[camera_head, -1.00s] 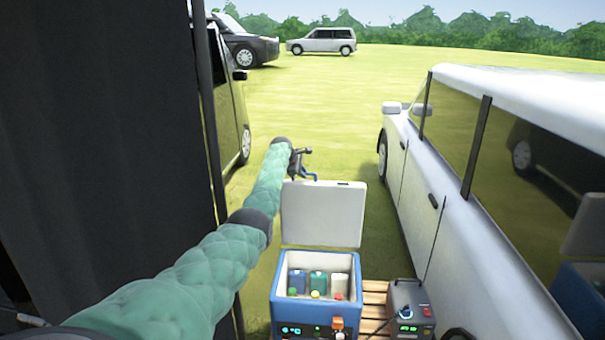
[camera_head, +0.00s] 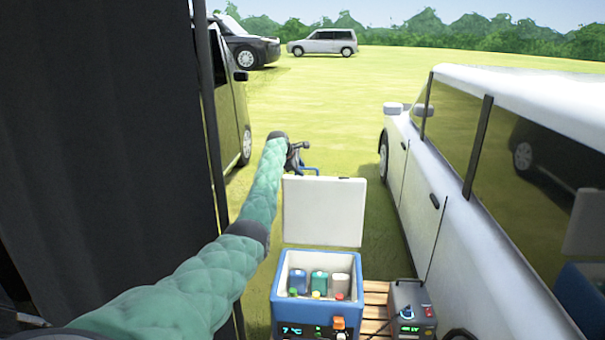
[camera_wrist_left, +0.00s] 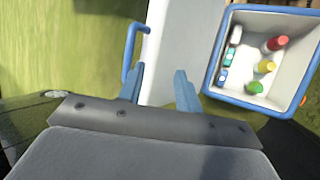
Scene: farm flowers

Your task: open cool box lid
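The blue cool box (camera_head: 277,302) stands open at bottom centre. Its white lid (camera_head: 323,212) stands upright at the back of the box, and it shows as a pale band in the left wrist view (camera_wrist_left: 188,35). A blue loop handle (camera_wrist_left: 129,50) shows at the lid's far edge in that view. My left gripper (camera_head: 303,158) is at the lid's top left corner, partly behind it. In the wrist view its two blue fingers (camera_wrist_left: 159,84) are spread apart, with nothing clearly gripped between them. My right gripper is not in view.
Several bottles and cans (camera_head: 318,283) sit inside the box. A grey power unit (camera_head: 412,308) stands on a wooden pallet (camera_head: 375,300) to the right. A white car (camera_head: 450,240) borders the right side, a dark curtain (camera_head: 100,150) the left. Grass lies open beyond.

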